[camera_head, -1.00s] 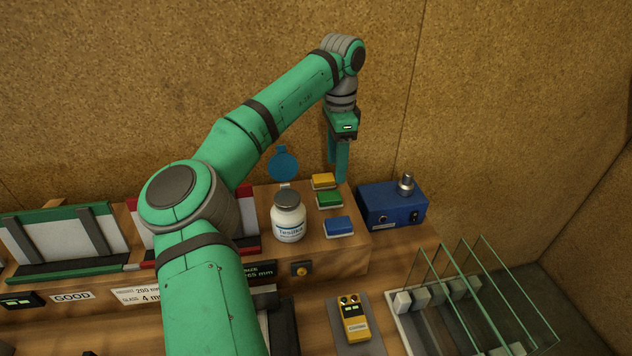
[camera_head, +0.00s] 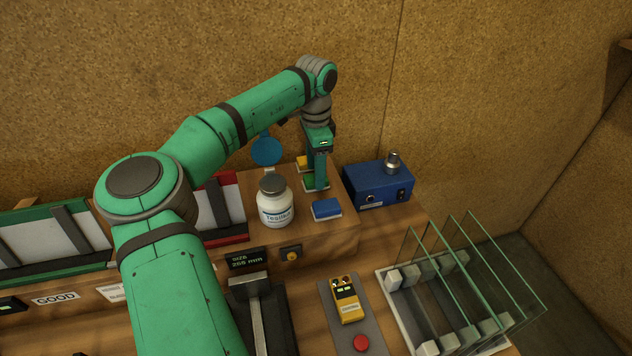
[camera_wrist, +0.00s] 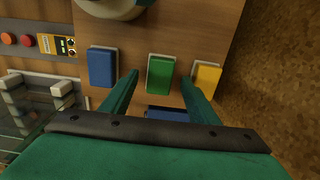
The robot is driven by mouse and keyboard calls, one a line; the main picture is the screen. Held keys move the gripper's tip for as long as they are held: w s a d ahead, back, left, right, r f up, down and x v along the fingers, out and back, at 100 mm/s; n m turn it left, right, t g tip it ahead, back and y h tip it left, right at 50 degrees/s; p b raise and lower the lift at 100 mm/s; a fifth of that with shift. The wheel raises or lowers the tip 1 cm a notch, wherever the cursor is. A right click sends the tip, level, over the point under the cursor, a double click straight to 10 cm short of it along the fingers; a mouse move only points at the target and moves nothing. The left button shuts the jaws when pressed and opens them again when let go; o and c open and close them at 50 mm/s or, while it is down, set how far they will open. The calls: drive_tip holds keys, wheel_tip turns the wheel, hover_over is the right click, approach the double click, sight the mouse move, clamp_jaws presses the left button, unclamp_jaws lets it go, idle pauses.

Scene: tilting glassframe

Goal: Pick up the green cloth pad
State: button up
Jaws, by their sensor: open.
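The green cloth pad (camera_head: 309,182) lies on the raised wooden shelf, between the yellow pad (camera_head: 304,163) and the blue pad (camera_head: 326,209). In the head view my gripper (camera_head: 317,186) points down over the green pad and hides part of it. In the wrist view the green pad (camera_wrist: 161,74) shows in full, with a pale edge around it. My open gripper (camera_wrist: 160,82) has one finger on each side of it there, with nothing held. The blue pad (camera_wrist: 102,67) lies left and the yellow pad (camera_wrist: 206,78) right of the fingers.
A white bottle (camera_head: 275,203) stands left of the pads. A blue box (camera_head: 378,185) with a metal knob stands to the right. A rack of glass panes (camera_head: 462,280) and a yellow meter (camera_head: 346,300) are lower right. The brown wall (camera_head: 480,100) is close behind.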

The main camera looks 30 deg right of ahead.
drive_tip(key=shift+f, duration=0.85)
drive_tip(key=c, duration=1)
drive_tip(key=shift+d, duration=0.1)
drive_tip(key=shift+c, duration=0.7)
drive_tip(key=shift+w, duration=0.1)
